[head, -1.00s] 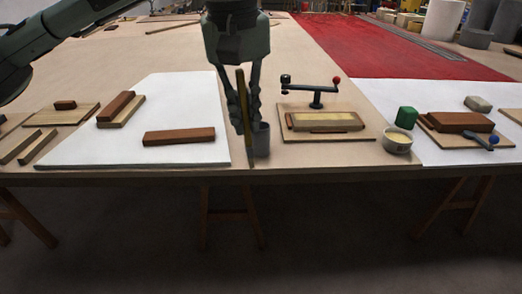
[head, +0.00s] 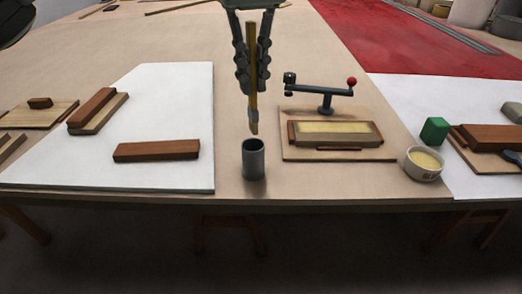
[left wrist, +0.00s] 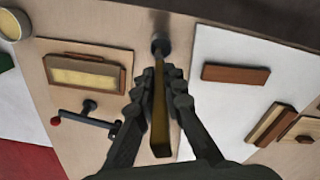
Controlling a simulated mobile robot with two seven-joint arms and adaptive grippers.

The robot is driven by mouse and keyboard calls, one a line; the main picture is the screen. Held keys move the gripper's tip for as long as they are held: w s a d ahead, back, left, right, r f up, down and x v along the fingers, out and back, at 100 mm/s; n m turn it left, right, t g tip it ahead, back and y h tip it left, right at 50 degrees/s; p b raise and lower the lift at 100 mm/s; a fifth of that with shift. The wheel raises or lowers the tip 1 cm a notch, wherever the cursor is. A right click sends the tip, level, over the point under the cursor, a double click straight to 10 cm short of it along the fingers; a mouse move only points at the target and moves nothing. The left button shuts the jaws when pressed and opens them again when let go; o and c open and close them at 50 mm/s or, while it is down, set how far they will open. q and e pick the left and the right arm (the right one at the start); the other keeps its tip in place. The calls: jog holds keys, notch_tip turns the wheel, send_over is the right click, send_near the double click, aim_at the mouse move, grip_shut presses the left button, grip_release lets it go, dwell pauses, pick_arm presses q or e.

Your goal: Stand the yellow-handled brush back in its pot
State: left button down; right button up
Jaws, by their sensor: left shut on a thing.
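The yellow-handled brush (head: 252,75) is held upright between the fingers of my left gripper (head: 252,83), bristles down. Its pale bristle tip stands a little above the grey pot (head: 254,160), close to over its mouth, and apart from it. The pot stands upright on the table near the front edge, with its opening showing dark. In the left wrist view the brush (left wrist: 160,130) runs between the shut fingers, and the pot (left wrist: 160,46) shows beyond the fingertips. My right gripper is in neither view.
Right of the pot, a board (head: 300,155) carries a framed block and a clamp with a red knob (head: 351,81). A bowl (head: 424,164) and a green block (head: 435,130) stand further right. A white sheet (head: 180,100) with wooden blocks lies left.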

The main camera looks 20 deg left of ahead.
aim_at(252, 109)
pick_arm(q)
jog(key=f, duration=0.5)
jog(key=shift+s+f, duration=0.15)
jog(key=shift+s, duration=0.1)
jog(key=shift+f, duration=2.15)
jog(key=shift+f, duration=0.1)
jog(key=c, duration=1.6)
grip_release()
notch_tip(252, 109, up, 12)
jog(key=shift+r, duration=0.15)
